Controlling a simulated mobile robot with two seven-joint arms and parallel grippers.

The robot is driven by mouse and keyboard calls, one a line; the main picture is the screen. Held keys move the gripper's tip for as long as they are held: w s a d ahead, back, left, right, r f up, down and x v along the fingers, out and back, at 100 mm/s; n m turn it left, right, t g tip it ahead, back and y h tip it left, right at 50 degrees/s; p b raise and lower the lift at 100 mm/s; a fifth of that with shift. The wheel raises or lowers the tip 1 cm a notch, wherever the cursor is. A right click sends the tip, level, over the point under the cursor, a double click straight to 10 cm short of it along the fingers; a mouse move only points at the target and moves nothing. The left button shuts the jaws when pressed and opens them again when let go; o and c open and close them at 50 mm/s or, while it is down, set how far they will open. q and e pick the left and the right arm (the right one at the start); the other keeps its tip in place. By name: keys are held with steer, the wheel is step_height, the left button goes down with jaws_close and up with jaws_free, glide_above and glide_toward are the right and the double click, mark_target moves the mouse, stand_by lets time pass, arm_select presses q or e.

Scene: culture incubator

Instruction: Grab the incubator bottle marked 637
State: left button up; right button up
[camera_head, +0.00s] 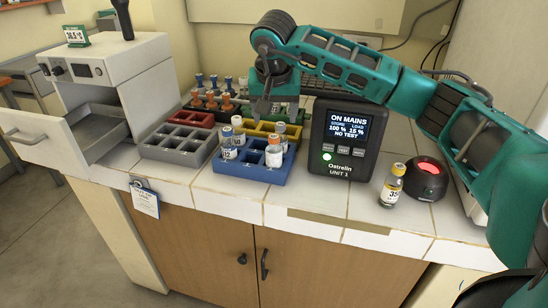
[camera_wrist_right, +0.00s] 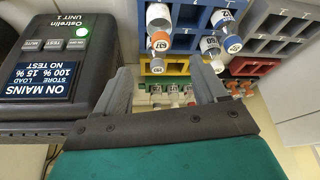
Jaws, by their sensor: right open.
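A small bottle with a grey cap and a label that seems to read 637 (camera_wrist_right: 160,43) stands in the blue rack in the right wrist view. In the head view, the grey-capped bottle at the rack's back right (camera_head: 282,130) appears to be the same one; its number cannot be read there. My right gripper (camera_head: 264,100) is open and empty, above and behind the blue rack (camera_head: 246,184). In the right wrist view the open fingers (camera_wrist_right: 165,82) point toward the bottles, with the 637 bottle between and beyond them. My left gripper is not in view.
An orange-capped bottle (camera_head: 273,152) stands in front of it, others at the rack's left. The Ostrelin unit (camera_head: 344,140) is close on the right. A grey rack (camera_head: 178,143) and open drawer (camera_head: 60,138) lie left.

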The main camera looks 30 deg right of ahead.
mark_target(274, 137)
steer(key=x, duration=1.1)
steer(key=shift+s+a+f, duration=0.15)
steer(key=shift+f, duration=0.25)
steer(key=shift+r, duration=0.1)
steer(key=c, duration=1.2)
steer(key=shift+o, duration=0.2)
